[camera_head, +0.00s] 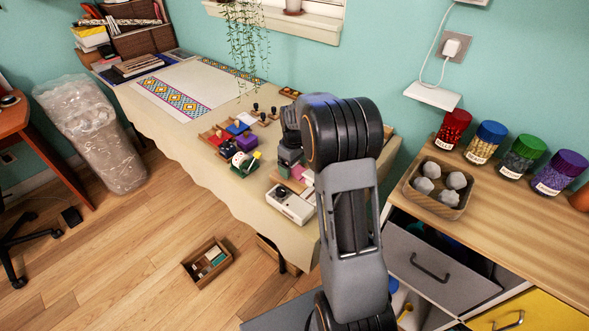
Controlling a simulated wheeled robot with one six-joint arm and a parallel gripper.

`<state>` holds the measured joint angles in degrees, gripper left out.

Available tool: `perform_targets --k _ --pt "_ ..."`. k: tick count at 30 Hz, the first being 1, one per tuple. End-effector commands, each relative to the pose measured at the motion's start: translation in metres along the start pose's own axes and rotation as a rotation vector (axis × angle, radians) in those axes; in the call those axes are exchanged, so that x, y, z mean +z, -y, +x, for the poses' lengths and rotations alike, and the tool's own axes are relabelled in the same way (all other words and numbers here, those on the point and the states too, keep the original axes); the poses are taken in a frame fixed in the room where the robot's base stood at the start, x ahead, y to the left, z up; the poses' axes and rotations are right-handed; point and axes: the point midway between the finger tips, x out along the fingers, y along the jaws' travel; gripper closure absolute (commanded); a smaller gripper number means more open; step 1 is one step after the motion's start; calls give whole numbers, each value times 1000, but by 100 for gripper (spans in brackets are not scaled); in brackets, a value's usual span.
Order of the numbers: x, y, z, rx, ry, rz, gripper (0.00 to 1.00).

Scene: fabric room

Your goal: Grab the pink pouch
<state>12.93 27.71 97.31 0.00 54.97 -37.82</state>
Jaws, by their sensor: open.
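My arm reaches over the near end of the cloth-covered table (225,185). My gripper (289,168) is at its far end, low over the table, partly hidden by my own arm; its jaws are open. A small pink thing (307,178) lies on the table just right of my gripper, partly covered by my arm. It may be the pink pouch, but its shape is too small to tell. I cannot tell whether my gripper touches it.
A white box-like device (291,204) lies at the table's near edge. Colored stamps or ink pads, including a purple one (247,141), stand left of my gripper. A wooden counter (540,230) with several jars and a wooden tray (437,206) is on the right, above an open drawer (425,262).

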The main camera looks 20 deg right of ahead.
Motion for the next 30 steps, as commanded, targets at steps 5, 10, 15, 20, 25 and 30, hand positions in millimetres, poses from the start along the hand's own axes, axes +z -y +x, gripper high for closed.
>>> perform_targets --k 5,10,15,20,25,30 --pt "0 0 1 0 0 0 13" --pt "0 0 1 0 0 0 22" --pt "0 0 1 0 0 0 39" --pt "0 0 1 0 0 0 54" --pt "0 0 1 0 0 0 67" --pt "0 0 0 0 0 0 67"
